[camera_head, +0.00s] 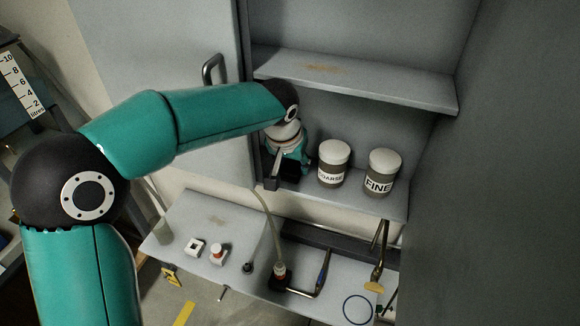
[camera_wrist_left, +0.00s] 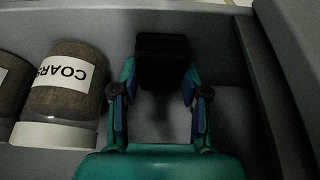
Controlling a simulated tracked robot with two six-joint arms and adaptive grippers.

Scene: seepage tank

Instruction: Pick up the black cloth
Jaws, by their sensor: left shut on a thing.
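The black cloth (camera_wrist_left: 162,58) is a dark folded block in the left wrist view, at the far end of my left gripper (camera_wrist_left: 160,100). The two fingers stand on either side of its near part and are shut on it. In the head view my left arm reaches into the open cabinet from the left, and the left gripper (camera_head: 283,172) is at the left end of the lower shelf. There the cloth is mostly hidden by the gripper and is hard to make out. My right gripper is in neither view.
A COARSE jar (camera_head: 333,165) and a FINE jar (camera_head: 382,174) stand right of the gripper on the lower shelf (camera_head: 365,206). An upper shelf (camera_head: 370,82) hangs above. The cabinet door (camera_head: 165,45) is open at left. A bench (camera_head: 205,215) below holds small fittings and tools.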

